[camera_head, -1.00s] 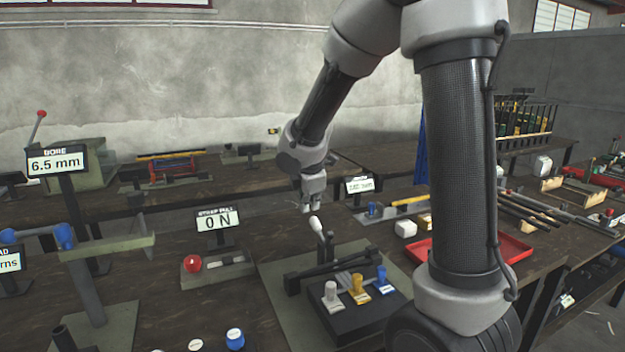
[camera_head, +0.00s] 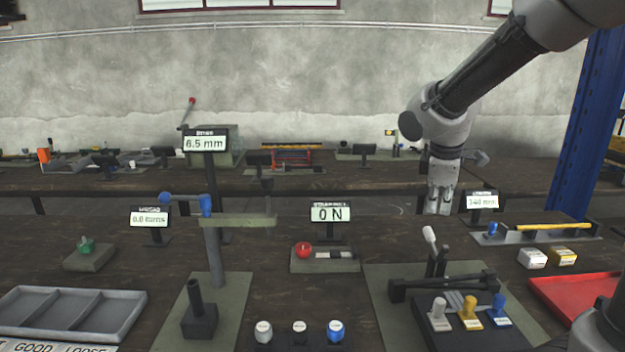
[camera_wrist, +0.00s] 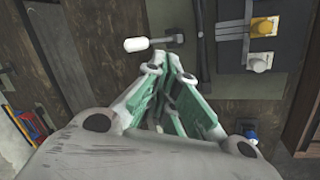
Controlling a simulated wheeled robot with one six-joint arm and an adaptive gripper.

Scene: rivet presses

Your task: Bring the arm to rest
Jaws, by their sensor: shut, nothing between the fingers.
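My gripper (camera_head: 438,205) hangs from my arm with its fingers pointing down, on the right side of the head view. It shows above and slightly behind a white-knobbed lever (camera_head: 430,237) on a press. In the wrist view my gripper (camera_wrist: 170,75) has its green-lined fingers drawn together at the tips, with nothing between them. The white knob (camera_wrist: 136,44) lies just beyond the fingertips there and looks apart from them.
The press base (camera_head: 400,300) carries white, yellow and blue plungers. A red tray (camera_head: 590,290) lies at the right. A post with a crossbar (camera_head: 214,250), small displays and a grey sorting tray (camera_head: 70,312) stand to the left. A blue upright (camera_head: 592,130) rises at the right.

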